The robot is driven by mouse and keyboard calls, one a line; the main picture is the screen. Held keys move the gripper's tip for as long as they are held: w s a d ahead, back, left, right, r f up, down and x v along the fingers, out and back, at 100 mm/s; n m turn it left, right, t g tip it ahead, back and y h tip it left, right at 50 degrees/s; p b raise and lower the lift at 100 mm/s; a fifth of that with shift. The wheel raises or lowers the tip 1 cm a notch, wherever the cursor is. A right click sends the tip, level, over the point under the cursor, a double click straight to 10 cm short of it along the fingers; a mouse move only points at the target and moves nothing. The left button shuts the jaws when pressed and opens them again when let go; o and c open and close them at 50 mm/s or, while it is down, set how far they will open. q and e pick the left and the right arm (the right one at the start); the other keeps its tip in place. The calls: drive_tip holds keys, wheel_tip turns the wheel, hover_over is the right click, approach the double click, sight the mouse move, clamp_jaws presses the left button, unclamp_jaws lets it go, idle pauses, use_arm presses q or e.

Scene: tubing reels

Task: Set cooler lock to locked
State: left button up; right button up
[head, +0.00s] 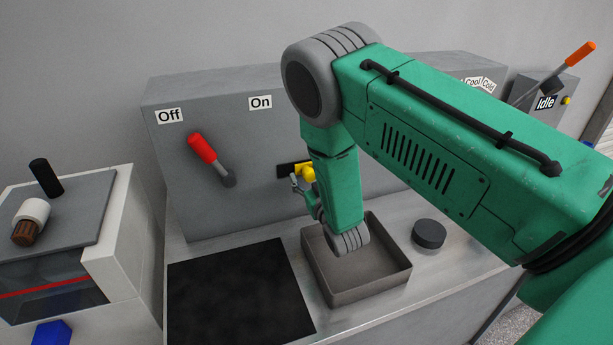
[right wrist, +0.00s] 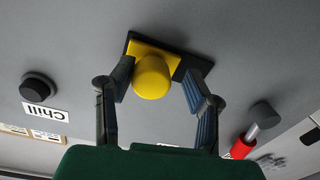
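A yellow knob (head: 307,172) on a dark plate (head: 288,170) sits on the front of the grey machine; no label on it can be read, so I cannot tell its setting. The right wrist view shows the yellow knob (right wrist: 153,76) and its black plate (right wrist: 187,64) close up. My right gripper (head: 303,188) is at the knob, partly hidden behind my own wrist. In the right wrist view its fingers (right wrist: 160,88) are spread, one on each side of the knob. The left finger is close to it, a gap shows on the right. My left gripper is not in view.
A red-handled lever (head: 208,155) stands left of the knob, below "Off" (head: 170,116) and "On" labels. An open grey tray (head: 370,284), black mat (head: 240,300) and dark puck (head: 428,233) are on the counter. A dark dial (right wrist: 38,87) with a "Chill" label is nearby.

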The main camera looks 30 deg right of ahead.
drive_tip(key=c, duration=0.6)
drive_tip(key=shift+s+d, duration=0.1)
drive_tip(key=shift+d, duration=0.2)
clamp_jaws()
drive_tip(key=shift+a+f, duration=0.1)
drive_tip(key=a, duration=0.3)
drive_tip(key=shift+w+a+f+b, duration=0.1)
drive_tip(key=shift+w+a+b, duration=0.05)
drive_tip(key=shift+w+b, duration=0.25)
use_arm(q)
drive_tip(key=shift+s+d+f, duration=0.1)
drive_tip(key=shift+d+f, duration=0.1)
use_arm(e)
drive_tip(key=shift+a, duration=0.45)
drive_tip(key=o, duration=1)
unclamp_jaws()
drive_tip(key=shift+w, duration=0.1)
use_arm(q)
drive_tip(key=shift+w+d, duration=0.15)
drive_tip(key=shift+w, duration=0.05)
use_arm(e)
drive_tip(key=shift+w+d, duration=0.15)
